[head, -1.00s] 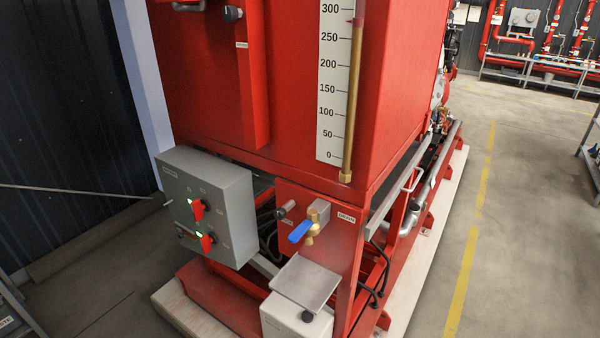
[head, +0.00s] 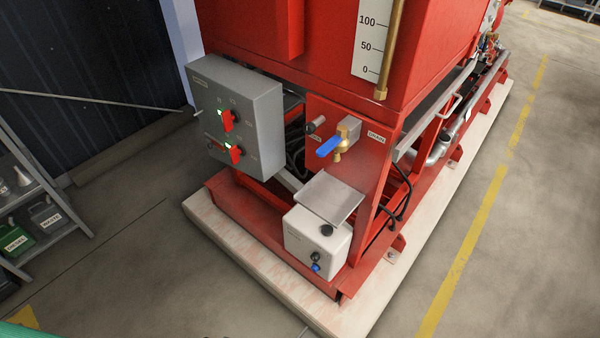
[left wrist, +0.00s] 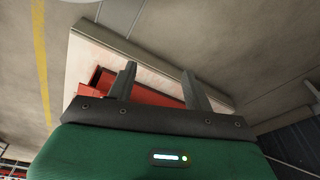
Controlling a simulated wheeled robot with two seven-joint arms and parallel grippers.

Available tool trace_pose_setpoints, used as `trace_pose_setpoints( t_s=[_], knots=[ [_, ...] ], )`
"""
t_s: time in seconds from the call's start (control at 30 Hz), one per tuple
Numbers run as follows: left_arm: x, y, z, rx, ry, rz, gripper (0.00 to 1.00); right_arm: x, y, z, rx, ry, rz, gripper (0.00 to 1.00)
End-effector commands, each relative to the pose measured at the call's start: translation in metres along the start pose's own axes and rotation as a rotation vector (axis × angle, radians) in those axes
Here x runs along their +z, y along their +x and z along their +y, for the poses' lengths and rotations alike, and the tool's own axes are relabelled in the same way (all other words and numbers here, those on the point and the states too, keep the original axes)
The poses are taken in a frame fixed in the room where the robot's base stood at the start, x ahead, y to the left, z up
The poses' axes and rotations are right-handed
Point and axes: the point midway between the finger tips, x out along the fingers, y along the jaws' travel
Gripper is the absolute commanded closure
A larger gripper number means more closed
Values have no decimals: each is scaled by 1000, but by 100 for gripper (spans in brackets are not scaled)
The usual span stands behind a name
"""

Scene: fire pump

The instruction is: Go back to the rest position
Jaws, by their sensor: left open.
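My left gripper (left wrist: 158,85) shows in the left wrist view, with its two dark fingers apart and nothing between them. Beyond the fingers lie the pale plinth (left wrist: 90,58) and part of the red pump frame (left wrist: 150,95). Neither gripper shows in the head view. A teal-green edge at its bottom left corner is too small to identify. The red fire pump unit (head: 250,30) stands on its pale plinth (head: 385,305). It carries a grey control box (head: 262,105) with two red switches and green lights, and a drain valve with a blue handle (head: 329,147).
A white box (head: 310,240) with a tilted grey lid (head: 330,197) sits low at the frame's front corner. A metal shelf (head: 60,215) with a green can (head: 15,243) and other containers stands at left. Concrete floor (head: 150,270) is open in front and to the right, with a yellow line (head: 480,235).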

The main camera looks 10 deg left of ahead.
Motion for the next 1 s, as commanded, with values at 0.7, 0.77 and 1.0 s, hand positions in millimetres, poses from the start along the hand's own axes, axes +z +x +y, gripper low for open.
trace_pose_setpoints(
  t_s=[0.7, 0.77, 1.0],
  knots=[
    [224, 161, 6, 10, 26, -111, 48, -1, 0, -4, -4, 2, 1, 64],
    [231, 162, 6, 10, 27, -113, 48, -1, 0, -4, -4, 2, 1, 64],
    [237, 163, 6, 10, 28, -116, 48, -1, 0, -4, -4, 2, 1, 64]
  ],
)
